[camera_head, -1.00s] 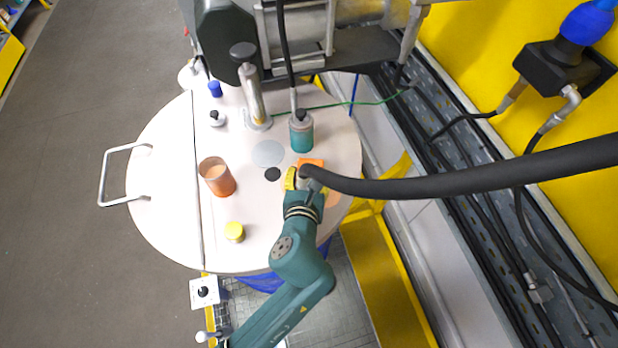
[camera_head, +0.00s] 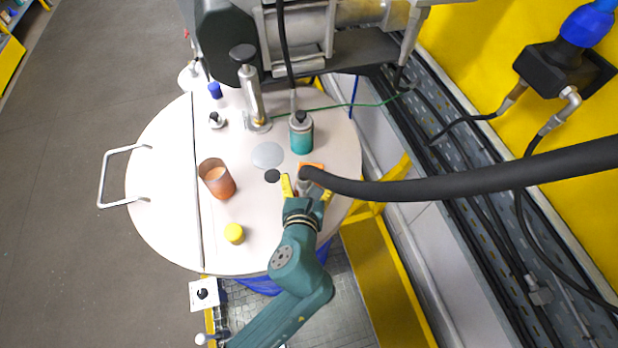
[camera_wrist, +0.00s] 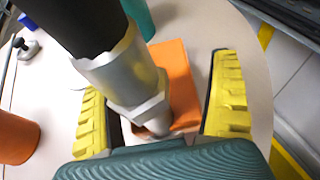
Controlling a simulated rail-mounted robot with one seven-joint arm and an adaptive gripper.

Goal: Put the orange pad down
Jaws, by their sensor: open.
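The orange pad (camera_head: 314,166) lies on the round pale drum lid (camera_head: 165,215), right of the lid's middle. In the wrist view the pad (camera_wrist: 178,68) appears as a flat orange square, partly hidden by a metal hose end (camera_wrist: 125,78). My gripper (camera_head: 306,191) is open, its yellow fingers spread. In the wrist view the fingers of my gripper (camera_wrist: 160,100) stand left and right of the hose end, apart from it. The pad shows beyond and between the fingers. Whether the metal end touches the pad cannot be told.
A thick black hose (camera_head: 450,183) crosses from the right to the pad. A teal bottle (camera_head: 301,135) stands behind the pad. An orange cup (camera_head: 217,180) and yellow cap (camera_head: 234,233) stand to the left. The lid's left side is mostly free.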

